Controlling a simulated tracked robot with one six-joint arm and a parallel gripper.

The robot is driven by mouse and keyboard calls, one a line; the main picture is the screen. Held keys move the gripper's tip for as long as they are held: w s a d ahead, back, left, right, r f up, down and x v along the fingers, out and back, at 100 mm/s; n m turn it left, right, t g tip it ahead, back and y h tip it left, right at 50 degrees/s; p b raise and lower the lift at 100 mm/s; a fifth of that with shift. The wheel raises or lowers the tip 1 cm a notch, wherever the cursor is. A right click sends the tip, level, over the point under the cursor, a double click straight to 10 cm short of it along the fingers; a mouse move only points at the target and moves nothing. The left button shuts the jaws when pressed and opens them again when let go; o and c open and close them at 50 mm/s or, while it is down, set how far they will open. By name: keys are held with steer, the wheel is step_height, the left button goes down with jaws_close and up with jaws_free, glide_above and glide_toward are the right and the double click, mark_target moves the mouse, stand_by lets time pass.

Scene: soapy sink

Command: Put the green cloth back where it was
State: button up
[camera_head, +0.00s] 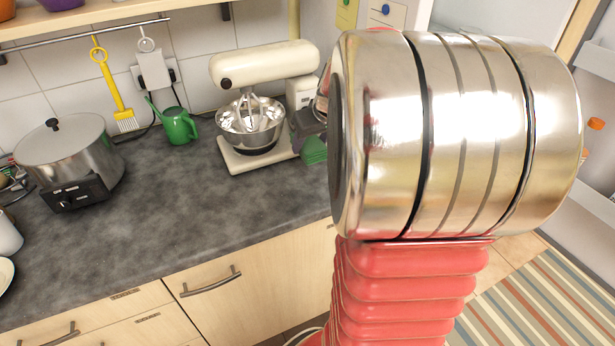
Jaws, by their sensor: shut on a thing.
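The green cloth (314,151) is a small bunched piece, seen just left of my arm's large metal joint and right of the white stand mixer. My gripper (309,131) shows only in part as a dark shape directly above the cloth, and it is shut on the cloth. The metal joint hides the rest of the gripper and perhaps part of the cloth. I cannot tell whether the cloth touches the counter.
The cream stand mixer (262,68) with its metal bowl (250,128) stands close left of the cloth. A green watering can (180,127) and a large pot (66,160) stand further left. The grey counter (190,210) is clear at the front. A striped rug (545,300) lies at right.

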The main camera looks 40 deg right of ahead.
mark_target(318, 159)
steer(key=shift+f, duration=3.15)
steer(key=shift+f, duration=1.9)
steer(key=o, duration=0.9)
steer(key=shift+o, duration=0.2)
steer(key=shift+r, duration=0.1)
steer(key=shift+v, duration=6)
